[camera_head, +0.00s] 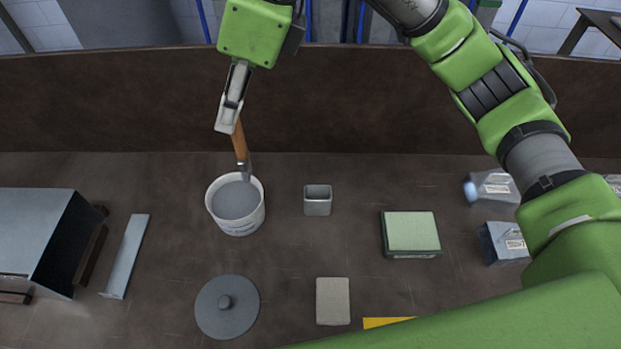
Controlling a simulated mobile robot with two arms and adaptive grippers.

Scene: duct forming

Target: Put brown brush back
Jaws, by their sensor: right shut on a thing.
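The brown brush (240,141) has a wooden handle and a grey metal ferrule. My right gripper (229,122) is shut on the top of its handle. The brush hangs nearly upright, and its lower end is over or in the white bucket (236,226), which holds grey material. I cannot tell whether the bristles touch the grey material. My left gripper is not in view.
A small grey cup (318,206) stands right of the bucket. A round grey lid (227,307) lies below it. A sheet-metal duct (35,232) and a metal strip (126,257) are at left. A green-topped box (411,232) and a beige block (333,301) lie to the right.

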